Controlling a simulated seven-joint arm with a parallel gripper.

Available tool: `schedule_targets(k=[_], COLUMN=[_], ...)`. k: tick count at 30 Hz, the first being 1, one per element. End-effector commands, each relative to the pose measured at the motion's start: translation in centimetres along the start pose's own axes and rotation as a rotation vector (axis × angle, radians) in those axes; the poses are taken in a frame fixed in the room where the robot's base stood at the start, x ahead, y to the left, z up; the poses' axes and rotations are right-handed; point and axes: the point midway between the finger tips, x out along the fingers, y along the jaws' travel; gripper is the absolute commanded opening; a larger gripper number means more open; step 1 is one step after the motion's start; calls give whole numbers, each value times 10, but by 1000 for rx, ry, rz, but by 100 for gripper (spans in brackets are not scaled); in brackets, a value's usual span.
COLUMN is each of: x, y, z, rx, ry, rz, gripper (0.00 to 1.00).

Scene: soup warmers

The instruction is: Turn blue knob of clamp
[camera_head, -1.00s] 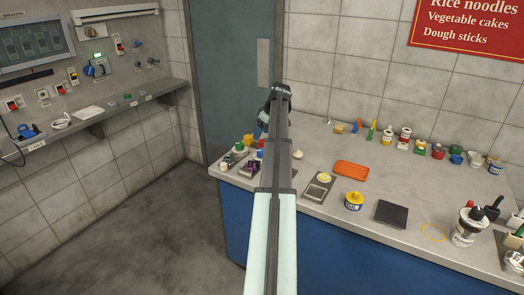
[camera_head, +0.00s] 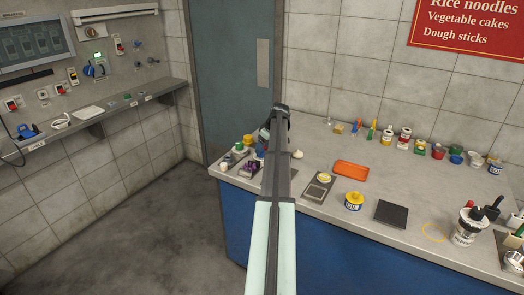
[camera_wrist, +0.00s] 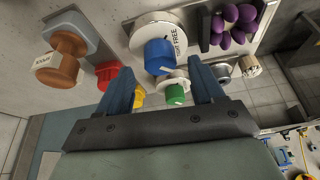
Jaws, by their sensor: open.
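The blue knob (camera_wrist: 158,57) of the clamp sits on a white round dial (camera_wrist: 168,33) marked TIGHT and FREE, near the top middle of the wrist view. My gripper (camera_wrist: 160,74) is open and empty, with one finger to each side of the blue knob in that view. The knob shows between the fingertips and a little beyond them. I cannot tell whether either finger touches it.
Purple lobes (camera_wrist: 236,20) are at the upper right. On the counter, an orange tray (camera_head: 351,169) lies right of my arm.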

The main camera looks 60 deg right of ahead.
Motion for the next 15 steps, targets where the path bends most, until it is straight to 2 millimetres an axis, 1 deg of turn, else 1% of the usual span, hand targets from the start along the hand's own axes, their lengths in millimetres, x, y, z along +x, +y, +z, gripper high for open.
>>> schedule_targets(k=[1,3,6,10,15], x=[7,15,22,26,28], y=[0,0,0,0,0], z=[0,0,0,0,0], rx=[0,0,0,0,0], ry=[-1,-1,0,0,0], rz=[-1,-1,0,0,0], gripper=[67,67,67,67,67])
